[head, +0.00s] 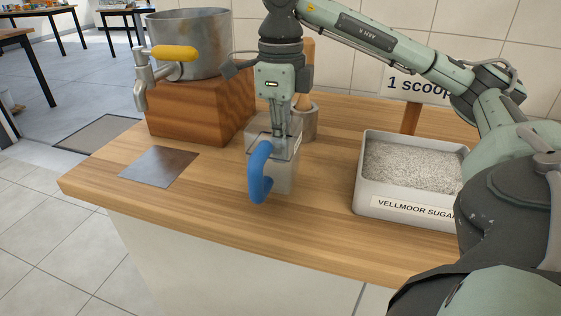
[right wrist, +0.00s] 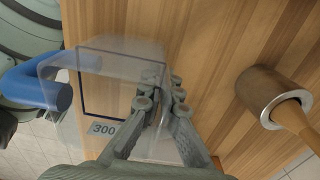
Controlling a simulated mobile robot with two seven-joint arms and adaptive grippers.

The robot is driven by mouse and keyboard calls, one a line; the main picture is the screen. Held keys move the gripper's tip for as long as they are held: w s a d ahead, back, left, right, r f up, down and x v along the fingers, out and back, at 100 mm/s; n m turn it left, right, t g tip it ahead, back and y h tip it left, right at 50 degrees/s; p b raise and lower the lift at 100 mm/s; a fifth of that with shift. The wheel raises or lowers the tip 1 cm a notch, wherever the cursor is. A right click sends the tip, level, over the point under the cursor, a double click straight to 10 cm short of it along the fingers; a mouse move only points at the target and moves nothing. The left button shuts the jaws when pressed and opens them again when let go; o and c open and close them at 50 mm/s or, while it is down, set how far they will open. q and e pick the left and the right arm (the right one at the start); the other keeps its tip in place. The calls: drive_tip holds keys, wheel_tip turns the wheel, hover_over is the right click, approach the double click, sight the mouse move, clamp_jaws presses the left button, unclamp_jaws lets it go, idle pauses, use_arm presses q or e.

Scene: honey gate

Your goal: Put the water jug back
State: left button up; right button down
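The water jug (head: 284,180) is a clear square container with a blue handle (head: 259,172) facing the front of the counter. My right gripper (head: 284,148) points straight down at its rim. In the right wrist view the jug (right wrist: 105,62) carries a dark outline and a "300" label. There my right gripper (right wrist: 162,98) has its fingers close together on either side of one clear wall, seemingly pinching it. I cannot tell whether the jug's base touches the counter. My left gripper is not in view.
A steel pot with a yellow-handled tap (head: 190,45) stands on a wooden block (head: 190,112). A flat metal plate (head: 158,167) lies before it. Behind the jug is a metal cup (head: 310,122) with a wooden handle in it. A sugar tray (head: 400,207) stands right.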

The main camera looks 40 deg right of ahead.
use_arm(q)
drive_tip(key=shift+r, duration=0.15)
use_arm(e)
drive_tip(key=shift+f, duration=1.3)
drive_tip(key=shift+f, duration=0.15)
drive_tip(key=c, duration=1.7)
unclamp_jaws()
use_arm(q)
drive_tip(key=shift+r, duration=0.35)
use_arm(e)
wheel_tip(320, 180, up, 7)
drive_tip(key=shift+r+p, duration=0.1)
drive_tip(key=shift+p, duration=0.8)
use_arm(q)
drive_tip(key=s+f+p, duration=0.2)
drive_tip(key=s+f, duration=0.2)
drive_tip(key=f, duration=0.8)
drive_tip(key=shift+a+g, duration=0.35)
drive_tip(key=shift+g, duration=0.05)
use_arm(e)
drive_tip(key=shift+r, duration=2.55)
